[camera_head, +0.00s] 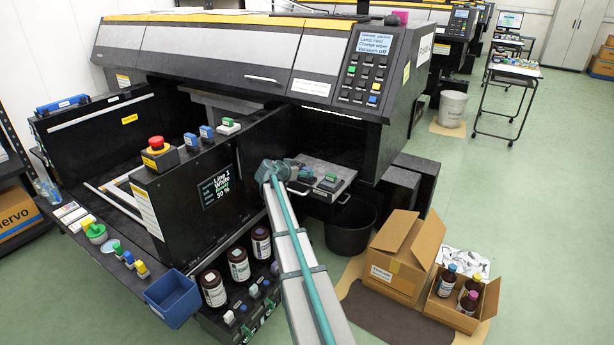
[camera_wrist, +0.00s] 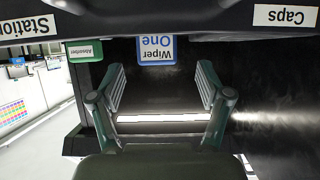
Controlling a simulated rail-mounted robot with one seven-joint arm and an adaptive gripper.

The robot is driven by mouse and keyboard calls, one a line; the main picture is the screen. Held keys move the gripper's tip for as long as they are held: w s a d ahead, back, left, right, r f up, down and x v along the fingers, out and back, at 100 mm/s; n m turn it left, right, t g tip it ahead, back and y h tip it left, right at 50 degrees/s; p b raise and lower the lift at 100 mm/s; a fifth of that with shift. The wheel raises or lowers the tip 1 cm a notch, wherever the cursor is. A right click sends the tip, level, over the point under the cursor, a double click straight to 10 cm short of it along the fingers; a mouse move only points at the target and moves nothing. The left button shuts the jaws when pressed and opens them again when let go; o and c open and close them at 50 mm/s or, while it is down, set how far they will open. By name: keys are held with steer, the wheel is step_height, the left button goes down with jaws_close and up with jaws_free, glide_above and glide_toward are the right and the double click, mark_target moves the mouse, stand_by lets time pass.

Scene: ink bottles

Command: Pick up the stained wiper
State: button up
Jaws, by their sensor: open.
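In the wrist view, which is upside down, a blue-framed label reading "Wiper One" (camera_wrist: 155,50) is on a block ahead of my gripper (camera_wrist: 161,85). The block lies between the lines of the two fingers, beyond their tips. My gripper is open, with nothing between its fingers but dark surface and a bright strip farther back. No stain can be made out on the wiper. In the head view, my gripper (camera_head: 290,171) is at the small grey station shelf (camera_head: 318,168) on the printer's front; it appears to hide the wiper there.
A green "Absorber" block (camera_wrist: 84,51) sits beside the wiper; a green-topped block (camera_head: 330,181) also shows on the shelf. A black bin (camera_head: 350,226) stands below. Cardboard boxes (camera_head: 403,255) are to the right. The printer screen (camera_head: 377,46) reads "Change wiper" and "Vacuum off".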

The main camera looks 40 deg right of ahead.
mark_target(307, 169)
steer(key=x, duration=0.5)
steer(key=shift+s+r, duration=0.1)
steer(key=shift+s, duration=0.05)
steer(key=c, duration=1.2)
